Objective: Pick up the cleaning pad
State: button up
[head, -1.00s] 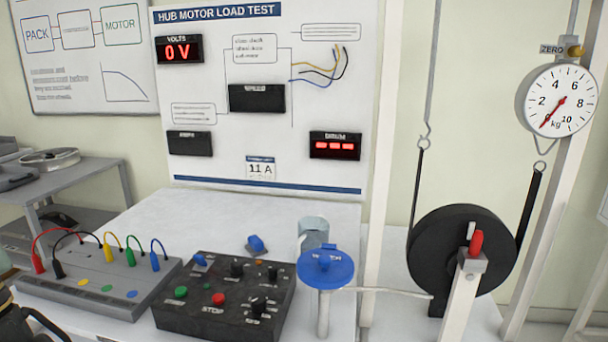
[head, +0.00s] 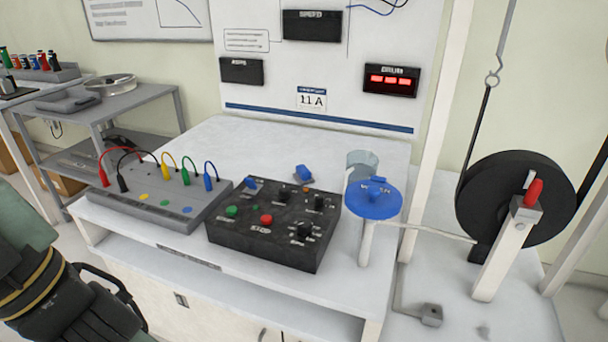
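I cannot pick out the cleaning pad with certainty. A small blue piece with a grey underside (head: 304,173) lies on the white bench behind the black control box. A small, indistinct grey patch (head: 483,332) shows on the white surface at the bottom right. My gripper (head: 112,298), black, is partly in view at the lower left, in front of the bench, at the end of my dark arm with yellow bands. It is apart from both pieces. Its fingertips are not clear, so its opening cannot be told.
The bench (head: 240,143) holds a grey terminal box (head: 160,203) with coloured leads, a black control box (head: 275,222), a clear cup (head: 362,160) and a blue disc (head: 375,200) on a post. A black drum (head: 515,205) stands right. The bench's back middle is clear.

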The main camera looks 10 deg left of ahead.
aim_at(303, 176)
jog(key=i+j+z, duration=0.2)
jog(key=j, duration=1)
jog(key=j+z, duration=0.15)
jog(key=j, duration=1.05)
jog(key=i, duration=0.9)
